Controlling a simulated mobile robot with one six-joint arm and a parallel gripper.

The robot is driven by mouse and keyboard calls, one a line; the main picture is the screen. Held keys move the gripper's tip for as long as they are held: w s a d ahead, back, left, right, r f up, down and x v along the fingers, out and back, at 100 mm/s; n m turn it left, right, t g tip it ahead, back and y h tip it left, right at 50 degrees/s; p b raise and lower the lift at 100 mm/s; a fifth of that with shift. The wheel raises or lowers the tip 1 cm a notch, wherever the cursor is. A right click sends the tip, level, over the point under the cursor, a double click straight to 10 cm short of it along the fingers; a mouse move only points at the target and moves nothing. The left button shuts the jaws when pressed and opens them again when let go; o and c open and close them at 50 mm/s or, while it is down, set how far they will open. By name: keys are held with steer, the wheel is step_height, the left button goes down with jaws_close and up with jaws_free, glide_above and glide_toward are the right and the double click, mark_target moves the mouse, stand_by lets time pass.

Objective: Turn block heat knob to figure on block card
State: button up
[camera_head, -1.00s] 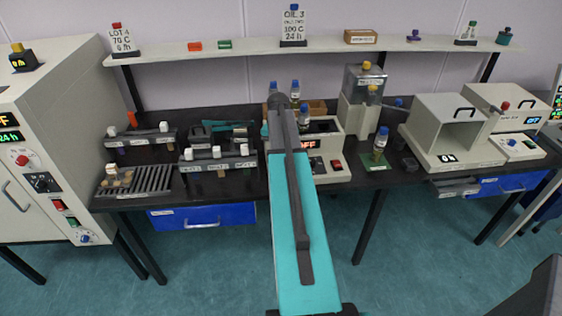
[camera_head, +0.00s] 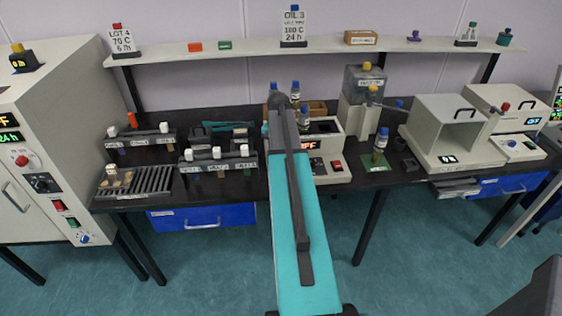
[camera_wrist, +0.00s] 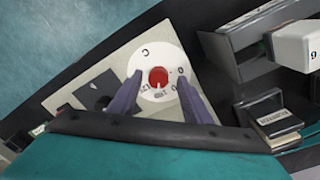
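A red round knob (camera_wrist: 158,77) sits in the middle of a white dial (camera_wrist: 152,55) with dark markings, too small to read fully, in the wrist view. My gripper (camera_wrist: 160,76) is open, its two purple fingers on either side of the knob with a gap to each side. In the head view the heating block (camera_head: 332,127) with an OFF display stands on the bench, partly hidden behind my arm, and its knob is hidden there. A white card (camera_head: 293,23) on the shelf above reads OIL 3, 100 C and 24 h.
A red switch (camera_head: 337,166) is on the block's front. Racks (camera_head: 217,160) stand to the left. A labelled dark holder (camera_wrist: 270,113) lies close to my gripper's right finger.

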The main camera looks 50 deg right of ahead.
steer(key=shift+s+r, duration=0.1)
stand_by(0.3)
step_height(320, 180, up, 14)
steer(key=b, duration=0.3)
steer(key=shift+w+f, duration=0.2)
steer(key=shift+w, duration=0.15)
stand_by(0.3)
steer(key=shift+s+a, duration=0.1)
stand_by(0.4)
